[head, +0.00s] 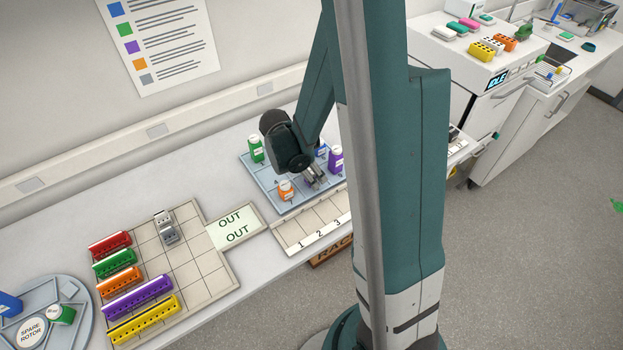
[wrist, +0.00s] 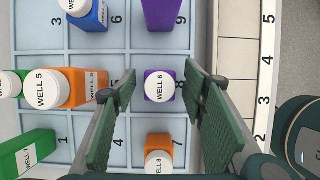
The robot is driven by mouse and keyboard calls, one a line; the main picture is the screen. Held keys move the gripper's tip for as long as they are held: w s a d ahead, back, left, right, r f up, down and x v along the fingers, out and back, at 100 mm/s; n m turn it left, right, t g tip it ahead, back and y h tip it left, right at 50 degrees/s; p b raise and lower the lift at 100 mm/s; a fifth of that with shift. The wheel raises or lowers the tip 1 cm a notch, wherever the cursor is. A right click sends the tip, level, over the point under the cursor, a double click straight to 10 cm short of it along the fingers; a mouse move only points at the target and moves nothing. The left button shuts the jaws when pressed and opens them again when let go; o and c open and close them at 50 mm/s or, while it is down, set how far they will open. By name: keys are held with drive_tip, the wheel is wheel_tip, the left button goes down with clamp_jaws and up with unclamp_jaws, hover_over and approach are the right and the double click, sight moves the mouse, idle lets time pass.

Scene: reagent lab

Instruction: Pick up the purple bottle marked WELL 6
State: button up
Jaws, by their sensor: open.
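The purple bottle marked WELL 6 (wrist: 160,87) stands upright in the middle of the wrist view, seen from above with its white cap showing. It is in the tray cell to the left of the painted 8. My gripper (wrist: 160,92) is open, one finger at each side of the bottle, with gaps visible on both sides. In the head view my gripper (head: 314,180) is low over the blue tray and seems to hide this bottle. A second purple thing (wrist: 164,14) stands in the cell by the 9, its label out of view.
The blue tray (head: 268,196) also holds orange WELL 5 (wrist: 92,86), orange WELL 8 (wrist: 157,140), green WELL 7 (wrist: 28,152) and a blue bottle (wrist: 95,17). A numbered rack (head: 305,230) runs along its front. The white OUT pad (head: 234,226) lies to the left.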

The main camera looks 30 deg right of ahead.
idle(0.3)
drive_tip(key=c, duration=1)
drive_tip(key=shift+r, duration=0.25)
drive_tip(key=shift+r, duration=4.75)
